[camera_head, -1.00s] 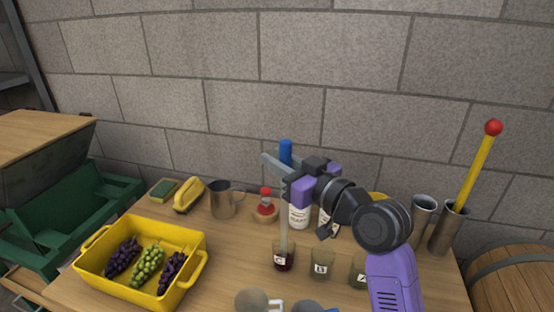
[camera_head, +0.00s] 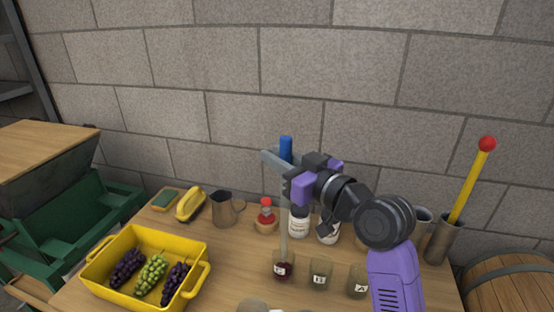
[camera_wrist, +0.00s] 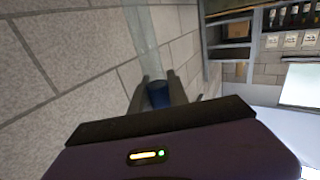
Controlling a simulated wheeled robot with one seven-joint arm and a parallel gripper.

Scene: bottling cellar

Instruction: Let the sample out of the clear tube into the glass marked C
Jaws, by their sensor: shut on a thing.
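My gripper (camera_head: 275,164) is shut on the clear tube (camera_head: 284,220), just below its blue top (camera_head: 286,146). The tube is upright, and its lower end reaches the mouth of the left glass, marked C (camera_head: 283,266). I cannot tell how far inside it sits. Dark red liquid shows low in this glass; the tube looks pale, with no red visible in it. In the wrist view the blue top (camera_wrist: 158,95) lies between my fingers and the tube (camera_wrist: 141,35) runs away from them.
Glasses B (camera_head: 320,274) and A (camera_head: 357,281) stand close to the right. Behind are a red-topped bottle (camera_head: 266,213), white-labelled bottles (camera_head: 299,222) and a metal mug (camera_head: 225,210). A yellow crate (camera_head: 110,284) of grapes is at left. A red-knobbed rod (camera_head: 470,185) stands right.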

